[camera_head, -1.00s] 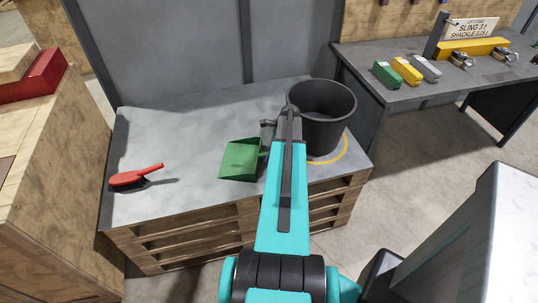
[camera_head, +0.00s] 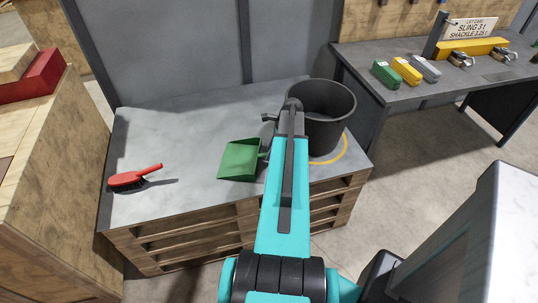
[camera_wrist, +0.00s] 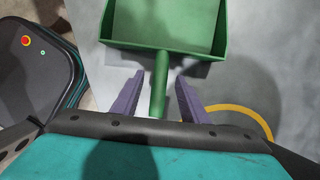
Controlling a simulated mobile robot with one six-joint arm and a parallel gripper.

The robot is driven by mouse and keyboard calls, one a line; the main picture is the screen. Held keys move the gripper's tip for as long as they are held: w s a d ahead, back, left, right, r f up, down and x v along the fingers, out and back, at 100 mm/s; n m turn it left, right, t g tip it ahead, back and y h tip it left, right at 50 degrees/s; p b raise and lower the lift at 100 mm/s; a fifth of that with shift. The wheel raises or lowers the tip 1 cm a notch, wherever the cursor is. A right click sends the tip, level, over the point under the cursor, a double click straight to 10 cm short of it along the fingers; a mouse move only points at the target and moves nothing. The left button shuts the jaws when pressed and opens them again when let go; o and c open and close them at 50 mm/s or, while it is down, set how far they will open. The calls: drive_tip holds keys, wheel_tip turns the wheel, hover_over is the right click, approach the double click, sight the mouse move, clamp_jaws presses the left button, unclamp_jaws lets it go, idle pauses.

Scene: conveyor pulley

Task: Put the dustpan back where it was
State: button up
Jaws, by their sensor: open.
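The green dustpan (camera_head: 240,160) lies on the grey top of the pallet stand (camera_head: 190,130), left of the black bucket. In the wrist view its pan (camera_wrist: 165,24) fills the top and its handle (camera_wrist: 159,82) points down toward my gripper. My gripper (camera_wrist: 159,97) is open, with one purple finger on each side of the handle. Gaps show between the fingers and the handle. In the head view my arm hides most of the gripper and the handle's end.
A black bucket (camera_head: 322,108) stands inside a yellow ring (camera_head: 343,152) close to my arm. A red brush (camera_head: 134,178) lies at the left of the stand. A workbench (camera_head: 450,92) with colored blocks is at the right. The stand top between brush and dustpan is clear.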

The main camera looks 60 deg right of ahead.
drive_tip(key=shift+b+v, duration=0.65)
drive_tip(key=shift+v, duration=3.8)
